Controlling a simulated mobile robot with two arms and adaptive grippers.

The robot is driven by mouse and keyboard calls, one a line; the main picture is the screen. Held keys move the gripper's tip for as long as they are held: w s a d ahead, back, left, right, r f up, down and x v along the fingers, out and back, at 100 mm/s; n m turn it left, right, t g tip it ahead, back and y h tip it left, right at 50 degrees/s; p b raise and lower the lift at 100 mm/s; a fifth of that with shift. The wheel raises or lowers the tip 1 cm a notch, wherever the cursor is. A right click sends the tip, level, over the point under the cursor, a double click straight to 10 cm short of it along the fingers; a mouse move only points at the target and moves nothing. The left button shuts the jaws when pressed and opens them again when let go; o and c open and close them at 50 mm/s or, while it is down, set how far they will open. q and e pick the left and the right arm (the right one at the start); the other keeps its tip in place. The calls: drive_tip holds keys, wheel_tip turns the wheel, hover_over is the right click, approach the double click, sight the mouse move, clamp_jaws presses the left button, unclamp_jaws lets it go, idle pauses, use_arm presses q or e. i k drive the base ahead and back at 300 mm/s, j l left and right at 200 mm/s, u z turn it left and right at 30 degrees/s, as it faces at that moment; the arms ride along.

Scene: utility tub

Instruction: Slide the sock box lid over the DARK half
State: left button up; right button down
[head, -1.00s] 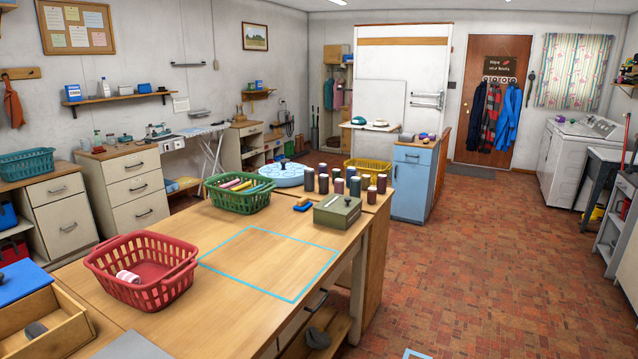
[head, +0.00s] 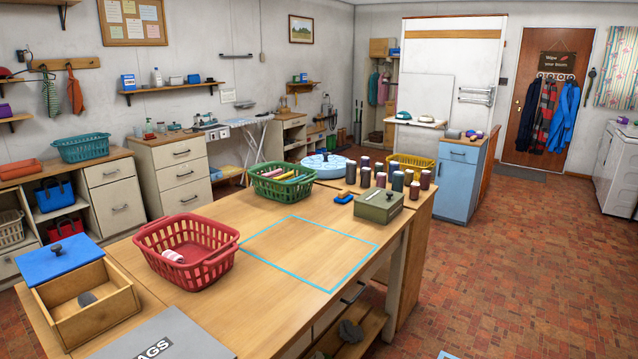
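The wooden sock box (head: 104,329) stands on the left end of the worktable in the head view. Its blue lid (head: 75,252) has a dark knob (head: 56,249) and covers the far part of the box. The near part is open, and a dark grey sock-like lump (head: 87,298) lies in it. What is under the lid is hidden. Neither of my grippers shows in this view.
A red basket (head: 212,267) with a pink-and-white roll stands right of the box. A grey panel lettered "AGS" (head: 165,338) lies in front. A blue-taped square (head: 310,252) on the table is clear. Tiled floor (head: 500,260) is open on the right.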

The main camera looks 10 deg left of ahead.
sight(41, 265)
drive_tip(key=u, duration=1.65)
drive_tip(key=i+j+z, duration=0.1)
drive_tip(key=i+j, duration=0.15)
drive_tip(key=i+j+z, duration=0.1)
drive_tip(key=i+j, duration=0.15)
drive_tip(key=i+j+z, duration=0.1)
drive_tip(key=i+j, duration=0.15)
drive_tip(key=j, duration=0.2)
drive_tip(key=i+j+z, duration=0.1)
drive_tip(key=i+j, duration=0.15)
drive_tip(key=i+j+z, duration=0.1)
drive_tip(key=j, duration=0.4)
drive_tip(key=i+j+z, duration=0.1)
drive_tip(key=i+j, duration=0.2)
drive_tip(key=i+j+z, duration=0.1)
drive_tip(key=j, duration=0.35)
drive_tip(key=i+j+z, duration=0.1)
drive_tip(key=i+j, duration=0.15)
drive_tip(key=j, duration=0.2)
